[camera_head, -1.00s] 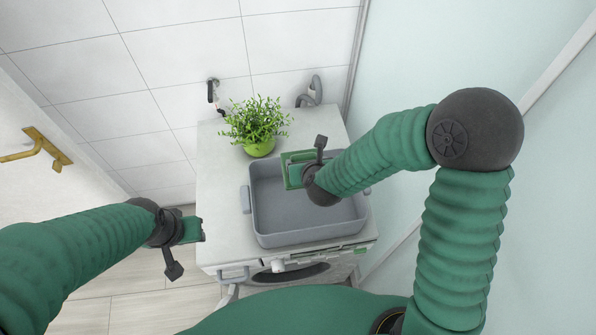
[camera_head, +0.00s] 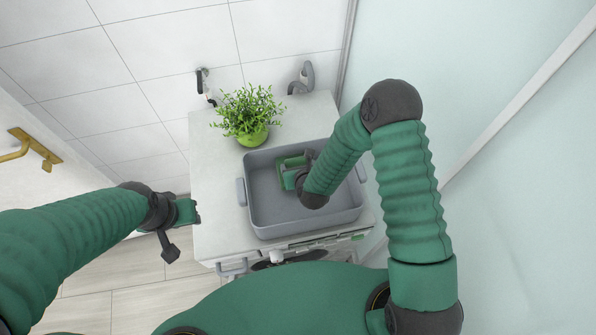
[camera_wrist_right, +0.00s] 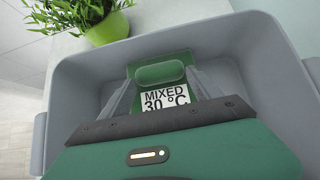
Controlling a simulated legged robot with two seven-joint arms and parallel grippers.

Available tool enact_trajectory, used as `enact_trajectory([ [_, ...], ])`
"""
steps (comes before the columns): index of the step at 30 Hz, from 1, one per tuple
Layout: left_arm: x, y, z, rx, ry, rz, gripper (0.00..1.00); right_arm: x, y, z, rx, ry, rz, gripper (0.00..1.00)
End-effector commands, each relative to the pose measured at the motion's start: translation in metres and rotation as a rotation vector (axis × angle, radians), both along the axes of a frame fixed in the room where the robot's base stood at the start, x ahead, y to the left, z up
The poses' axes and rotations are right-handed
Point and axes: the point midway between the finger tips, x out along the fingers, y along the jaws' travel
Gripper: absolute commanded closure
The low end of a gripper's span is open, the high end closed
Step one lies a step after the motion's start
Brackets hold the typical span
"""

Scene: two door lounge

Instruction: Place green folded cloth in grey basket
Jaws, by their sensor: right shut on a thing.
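The grey basket (camera_head: 262,218) stands on the white washing machine top, with a handle at each side. My right gripper (camera_head: 290,172) reaches down inside the basket, near its back wall. It is shut on the green folded cloth (camera_head: 284,163). In the right wrist view the cloth (camera_wrist_right: 160,73) shows between the fingers, with a white label reading "MIXED 30 °C". Whether the cloth touches the basket floor I cannot tell. My left gripper (camera_head: 194,211) is beside the left edge of the machine, outside the basket. Its jaw opening is not clear.
A potted green plant (camera_head: 252,138) stands behind the basket on the washing machine top (camera_head: 212,170). Pipe fittings (camera_head: 302,78) are on the tiled wall behind. A glass-like wall panel is on the right, and a door with a brass handle (camera_head: 34,148) on the left.

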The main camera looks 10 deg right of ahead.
Motion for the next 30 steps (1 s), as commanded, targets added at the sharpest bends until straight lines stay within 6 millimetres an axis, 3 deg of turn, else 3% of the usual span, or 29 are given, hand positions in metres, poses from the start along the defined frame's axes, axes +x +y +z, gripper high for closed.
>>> enact_trajectory([
  [7, 0.0, 0.0, 0.005, 0.0, 0.0, 0.0, 0.64, -0.001, 0.0, -0.039, 0.0, 0.004, 0.0, 0.97],
  [13, 0.0, 0.0, 0.005, 0.0, 0.0, 0.0, 0.64, 0.0, 0.0, -0.042, -0.001, 0.001, 0.001, 0.97],
  [14, 0.0, 0.0, 0.004, 0.0, 0.0, 0.0, 0.64, 0.0, 0.0, -0.042, 0.0, 0.002, 0.0, 0.26],
  [19, 0.0, 0.0, 0.004, 0.0, 0.0, 0.0, 0.64, -0.001, 0.0, -0.041, 0.0, 0.002, 0.0, 0.06],
  [30, 0.0, 0.0, 0.003, 0.0, 0.0, 0.0, 0.64, -0.006, 0.0, -0.037, 0.001, 0.003, -0.001, 0.06],
])
